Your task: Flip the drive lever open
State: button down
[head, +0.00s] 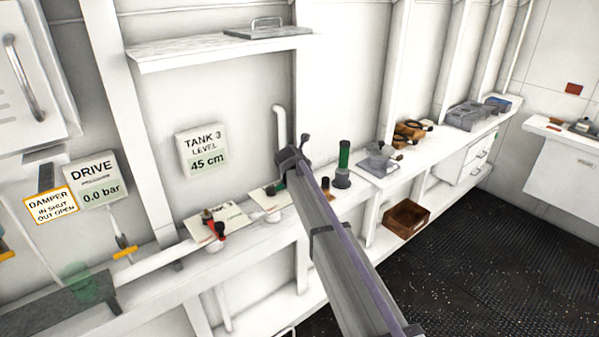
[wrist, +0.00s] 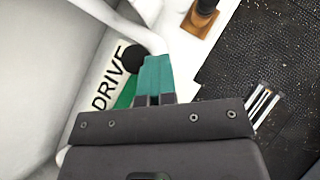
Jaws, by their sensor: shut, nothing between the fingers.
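The drive lever shows in the wrist view as a round black knob (wrist: 133,57) over a white plate lettered DRIVE (wrist: 108,78), with a green patch. The lever's arm and how far it is turned are hidden behind my gripper. My gripper (wrist: 154,62) has teal fingers, shut and empty, their tips right beside the knob. I cannot tell whether they touch it. In the head view the pale plate (head: 262,199) on the bench is partly covered by my arm. A drive pressure sign (head: 95,182) on the wall reads 0.0 bar.
A plate with red-handled fittings (head: 217,231) lies left of my arm. A white pipe (head: 280,125) rises behind the lever plate. A green cylinder (head: 344,155) stands to the right on the bench. A brown crate (head: 407,218) sits lower right. Dark floor is open beyond.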

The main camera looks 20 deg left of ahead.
jog(key=s+d, duration=0.2)
jog(key=s, duration=0.1)
jog(key=shift+d+r, duration=0.1)
jog(key=shift+d, duration=0.25)
jog(key=s+d+r+p, duration=0.4)
jog(key=d+r+p, duration=0.1)
jog(key=r+p, duration=0.2)
jog(key=shift+s, duration=0.4)
